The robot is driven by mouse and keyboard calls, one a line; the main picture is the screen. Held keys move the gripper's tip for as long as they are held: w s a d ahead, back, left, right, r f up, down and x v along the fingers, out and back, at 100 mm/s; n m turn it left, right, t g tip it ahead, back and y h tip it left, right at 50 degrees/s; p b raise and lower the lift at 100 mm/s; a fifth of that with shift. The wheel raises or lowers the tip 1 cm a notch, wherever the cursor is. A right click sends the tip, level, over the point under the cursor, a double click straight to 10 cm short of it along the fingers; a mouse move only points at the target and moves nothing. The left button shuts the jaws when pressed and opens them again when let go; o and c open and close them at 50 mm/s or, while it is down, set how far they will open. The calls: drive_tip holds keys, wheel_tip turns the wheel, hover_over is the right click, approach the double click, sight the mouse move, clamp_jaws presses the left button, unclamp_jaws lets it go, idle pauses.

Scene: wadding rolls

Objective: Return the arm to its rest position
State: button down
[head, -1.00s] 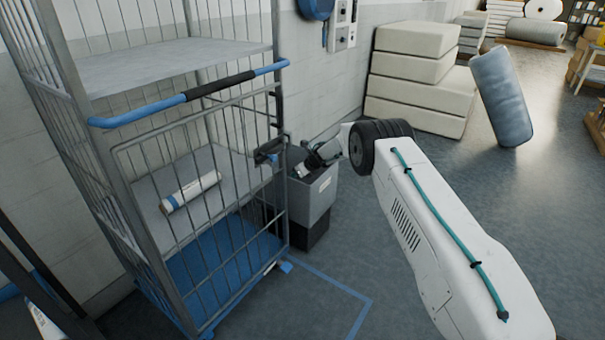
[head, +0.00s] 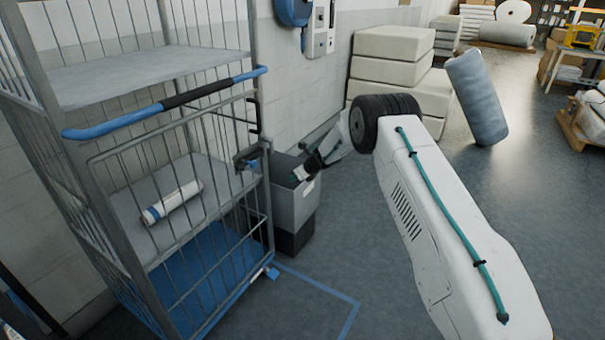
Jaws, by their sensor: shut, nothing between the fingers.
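My arm, white with a teal cable, reaches from the lower right toward the middle of the head view. My gripper (head: 303,172) is small and dark at its far end, partly hidden behind the arm's black joint and pale wrist. It is shut and holds nothing. It appears in front of or above the open top of a grey bin (head: 296,204); I cannot tell the exact gap.
A wire roll cage (head: 165,109) with a blue handle stands at left, a white roll (head: 172,202) on its lower shelf. White foam blocks (head: 392,75) and a leaning grey-blue roll (head: 476,98) stand behind the arm.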

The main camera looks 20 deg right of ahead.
drive_tip(key=s+d+r+m+t+h, duration=0.1)
drive_tip(key=s+d+r+m+h, duration=0.15)
drive_tip(key=d+m, duration=0.35)
drive_tip(key=s+d+r+m+h, duration=0.1)
drive_tip(key=s+d+m+h, duration=0.2)
drive_tip(key=m, duration=0.4)
drive_tip(key=s+d+r+m+g+h, duration=0.2)
drive_tip(key=s+d+r+m, duration=0.2)
drive_tip(key=s+r+m, duration=0.35)
drive_tip(key=s+d+r+m+g+h, duration=0.1)
drive_tip(key=s+d+r+m+h, duration=0.25)
drive_tip(key=s+r+m, duration=0.35)
drive_tip(key=s+a+r+m+g+y, duration=0.1)
drive_tip(key=s+a+r+m, duration=0.3)
drive_tip(key=s, duration=1.2)
drive_tip(key=s+a+r+m+g+y, duration=0.1)
drive_tip(key=s+a+r+m, duration=0.3)
drive_tip(key=s, duration=1.1)
drive_tip(key=s+a+r+m+g+y, duration=0.1)
drive_tip(key=s+a+r+m+y, duration=0.2)
drive_tip(key=s+r+m, duration=0.5)
drive_tip(key=s+a, duration=0.1)
drive_tip(key=s, duration=0.7)
drive_tip(key=shift+s+a+r+g, duration=0.15)
drive_tip(key=shift+s+g, duration=0.15)
drive_tip(key=shift+s, duration=0.05)
